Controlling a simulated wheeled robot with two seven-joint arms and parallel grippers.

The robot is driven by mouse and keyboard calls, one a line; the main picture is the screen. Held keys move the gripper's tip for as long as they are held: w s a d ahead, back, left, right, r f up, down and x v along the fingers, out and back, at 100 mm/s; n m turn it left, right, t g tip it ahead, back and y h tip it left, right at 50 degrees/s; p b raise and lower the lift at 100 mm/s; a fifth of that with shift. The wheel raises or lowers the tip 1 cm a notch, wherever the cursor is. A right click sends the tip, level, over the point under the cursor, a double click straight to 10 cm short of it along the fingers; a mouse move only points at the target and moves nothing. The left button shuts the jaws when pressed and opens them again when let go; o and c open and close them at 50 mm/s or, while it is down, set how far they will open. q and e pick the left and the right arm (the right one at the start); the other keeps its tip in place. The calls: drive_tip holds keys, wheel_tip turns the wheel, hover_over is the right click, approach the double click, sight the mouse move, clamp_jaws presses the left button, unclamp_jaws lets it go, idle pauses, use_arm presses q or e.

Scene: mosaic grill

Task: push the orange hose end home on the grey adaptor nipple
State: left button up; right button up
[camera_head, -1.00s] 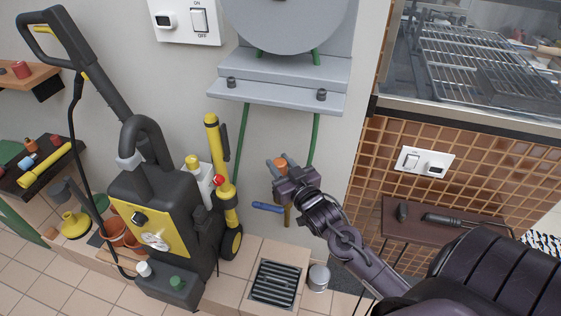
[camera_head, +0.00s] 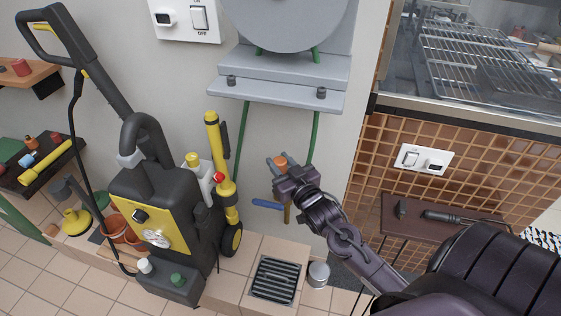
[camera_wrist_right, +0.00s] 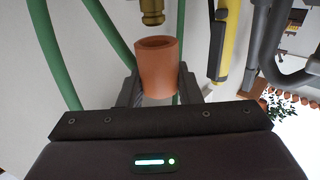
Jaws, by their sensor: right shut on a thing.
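My right gripper (camera_head: 283,165) is shut on the orange hose end (camera_head: 281,160), in front of the wall below the grey reel bracket. In the right wrist view, the orange hose end (camera_wrist_right: 157,65) is a short hollow cylinder between the two dark fingers. Its open mouth faces a brass fitting (camera_wrist_right: 152,12) at the top edge, with a gap between them. A pale grey patch (camera_wrist_right: 157,100) shows between the fingers below the orange part; I cannot tell if it is the adaptor nipple. No grey nipple is clearly seen elsewhere. My left gripper is not in view.
A blue tap handle (camera_head: 267,205) is just below my right gripper. Green hoses (camera_head: 314,138) hang from the reel bracket (camera_head: 280,95). A yellow and black pressure washer (camera_head: 158,220) stands at the left. A floor drain (camera_head: 275,280) and a metal can (camera_head: 318,274) are below.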

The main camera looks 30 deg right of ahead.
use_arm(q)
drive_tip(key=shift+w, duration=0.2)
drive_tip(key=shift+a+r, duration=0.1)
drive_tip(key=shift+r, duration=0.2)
use_arm(e)
drive_tip(key=shift+r, duration=0.1)
use_arm(q)
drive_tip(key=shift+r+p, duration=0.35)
drive_tip(key=shift+p, duration=0.25)
idle(0.4)
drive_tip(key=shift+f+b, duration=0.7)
drive_tip(key=shift+b, duration=0.05)
use_arm(e)
drive_tip(key=shift+f, duration=1.6)
drive_tip(key=o, duration=1)
drive_tip(key=shift+o, duration=0.2)
